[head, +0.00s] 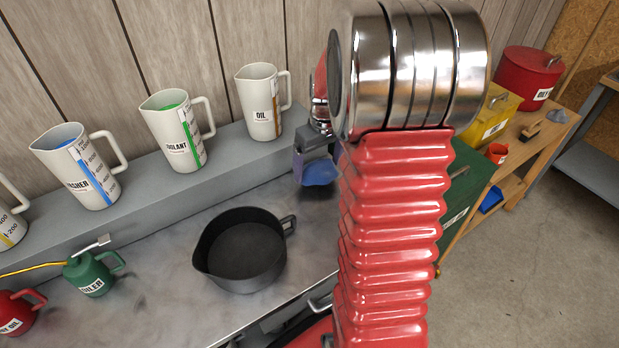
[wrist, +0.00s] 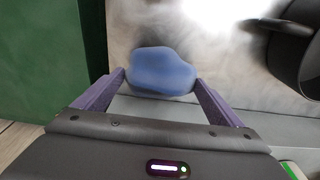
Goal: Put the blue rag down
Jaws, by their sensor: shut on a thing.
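The blue rag (head: 321,173) is a rounded, crumpled bundle at the end of my gripper (head: 313,158). In the wrist view the rag (wrist: 162,72) sits between the two purple fingers of my gripper (wrist: 161,82), which press on its left and right sides. My gripper is shut on it. The rag is over the grey metal bench top (head: 165,275), near the foot of the raised shelf. I cannot tell how far it is above the surface. My red arm hides the bench to its right in the head view.
A black pan (head: 243,250) stands on the bench, left of the rag. Several white measuring jugs line the grey shelf (head: 225,142) behind. A green oiler (head: 92,274) stands at the left. A green box (head: 467,180) is at the right. Bare bench lies between pan and rag.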

